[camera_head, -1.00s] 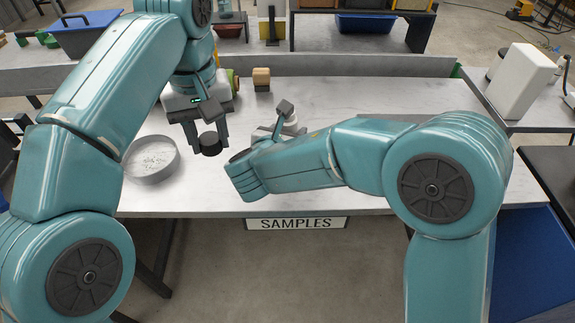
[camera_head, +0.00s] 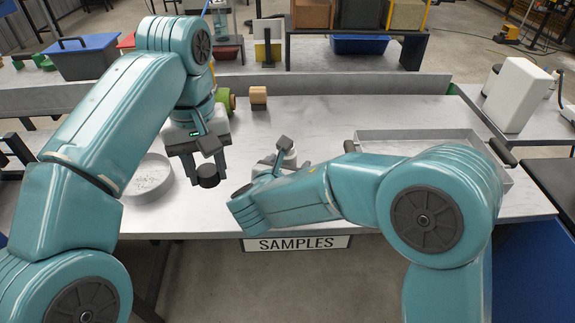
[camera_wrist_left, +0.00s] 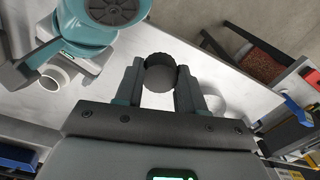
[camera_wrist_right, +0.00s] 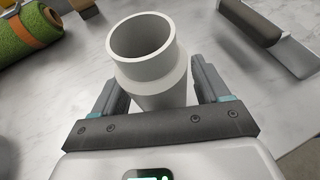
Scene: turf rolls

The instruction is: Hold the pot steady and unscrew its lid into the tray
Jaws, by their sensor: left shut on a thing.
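My left gripper (camera_head: 203,164) is shut on a round black lid (camera_head: 208,177), held in the air above the table left of the pot. The lid shows between its fingers in the left wrist view (camera_wrist_left: 160,74). My right gripper (camera_wrist_right: 160,92) is shut around the body of a white pot (camera_wrist_right: 148,62). The pot stands upright with its mouth open and bare. In the head view, the pot is mostly hidden by my right gripper and wrist. A grey metal tray (camera_head: 420,137) with dark handles lies at the right of the table, partly behind my right arm.
A round grey dish (camera_head: 148,180) stands on the table at the left. A green roll (camera_head: 224,100) and a small tan block (camera_head: 258,96) lie behind my left gripper. A white container (camera_head: 515,98) stands on the right side table. The table's middle back is clear.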

